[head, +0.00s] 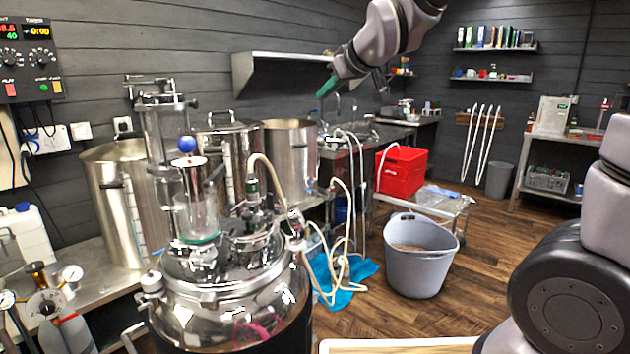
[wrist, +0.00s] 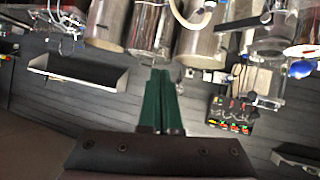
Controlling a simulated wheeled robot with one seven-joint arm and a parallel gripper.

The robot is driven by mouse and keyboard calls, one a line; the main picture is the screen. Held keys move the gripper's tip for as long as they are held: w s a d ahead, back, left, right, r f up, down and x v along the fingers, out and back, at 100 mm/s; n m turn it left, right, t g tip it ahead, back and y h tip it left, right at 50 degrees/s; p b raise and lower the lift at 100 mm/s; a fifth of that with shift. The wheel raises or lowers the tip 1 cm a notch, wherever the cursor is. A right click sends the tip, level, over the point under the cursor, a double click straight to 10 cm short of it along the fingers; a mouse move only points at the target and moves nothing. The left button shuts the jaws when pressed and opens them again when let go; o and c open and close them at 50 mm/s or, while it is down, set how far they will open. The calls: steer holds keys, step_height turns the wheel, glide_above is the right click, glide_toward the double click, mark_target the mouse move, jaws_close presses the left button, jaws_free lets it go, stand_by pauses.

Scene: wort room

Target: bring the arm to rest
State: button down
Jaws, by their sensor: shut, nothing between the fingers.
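My gripper (head: 327,87) is at the top middle of the head view, raised in the air in front of the back wall, near the wall shelf. Its green fingers point down and to the left. In the wrist view my gripper (wrist: 162,74) shows its two green fingers side by side, shut with nothing between them. The wrist picture is upside down, with the steel pots at its top. My arm (head: 385,40) comes in from the top right of the head view, and its lower links fill the right edge.
A steel vessel (head: 230,290) with glass fittings stands at front left, with several steel pots (head: 290,150) behind it. A wall shelf (head: 285,64) is left of my gripper. A red crate (head: 402,172), a grey bucket (head: 420,260) and hoses (head: 340,260) stand lower down. Wooden floor is clear at right.

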steer(key=s+d+m+h, duration=0.3)
steer(key=s+d+m, duration=0.2)
steer(key=d, duration=0.8)
steer(key=s+d+f+m+g, duration=0.1)
steer(key=s+d+f+m, duration=0.1)
steer(key=s+d, duration=0.3)
steer(key=s+d+f+m+g+h, duration=0.1)
steer(key=s+d+m, duration=0.4)
steer(key=s, duration=0.5)
steer(key=shift+d+f+g, duration=0.2)
steer(key=shift+f+g, duration=0.15)
steer(key=shift+g, duration=0.25)
